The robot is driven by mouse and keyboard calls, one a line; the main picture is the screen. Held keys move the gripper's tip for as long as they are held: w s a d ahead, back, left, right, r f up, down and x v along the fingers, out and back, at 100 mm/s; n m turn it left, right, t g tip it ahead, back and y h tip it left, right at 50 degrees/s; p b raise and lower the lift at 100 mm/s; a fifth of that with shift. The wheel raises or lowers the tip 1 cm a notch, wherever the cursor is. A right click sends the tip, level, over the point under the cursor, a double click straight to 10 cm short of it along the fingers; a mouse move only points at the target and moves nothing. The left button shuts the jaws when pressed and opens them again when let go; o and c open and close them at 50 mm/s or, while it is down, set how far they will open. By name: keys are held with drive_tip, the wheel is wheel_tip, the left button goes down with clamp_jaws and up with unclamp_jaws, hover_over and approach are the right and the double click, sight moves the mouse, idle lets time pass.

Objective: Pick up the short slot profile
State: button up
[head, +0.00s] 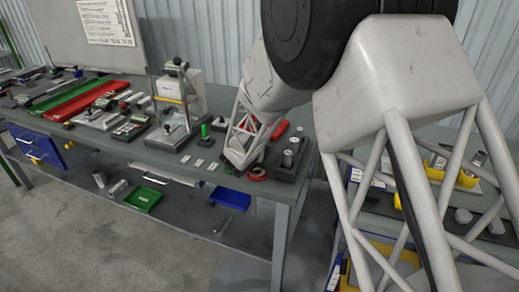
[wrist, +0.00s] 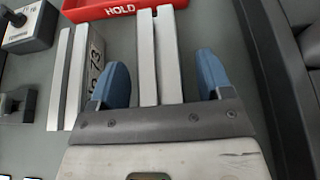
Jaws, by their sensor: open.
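In the wrist view my gripper (wrist: 163,78) is open, with a blue finger on each side of a silver slotted profile (wrist: 168,50). This profile shows as two pale parallel bars with a dark slot between them. Gaps show between it and both fingers, the wider one at the right finger. Its near end is hidden behind the gripper body. A second slotted profile (wrist: 63,85) lies left of the left finger, with dark handwritten marks on its side. I cannot tell which of the two is shorter. In the head view my arm hides the profiles and fingertips.
A dark block with a post (wrist: 28,28) stands at the left. A dark edge (wrist: 268,80) runs along the right. In the head view a dark holder with metal cylinders (head: 290,168) stands right of my gripper.

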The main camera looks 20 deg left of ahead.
drive_tip(key=c, duration=1.1)
drive_tip(key=shift+r, duration=0.15)
wheel_tip(320, 180, up, 10)
idle(0.4)
idle(0.4)
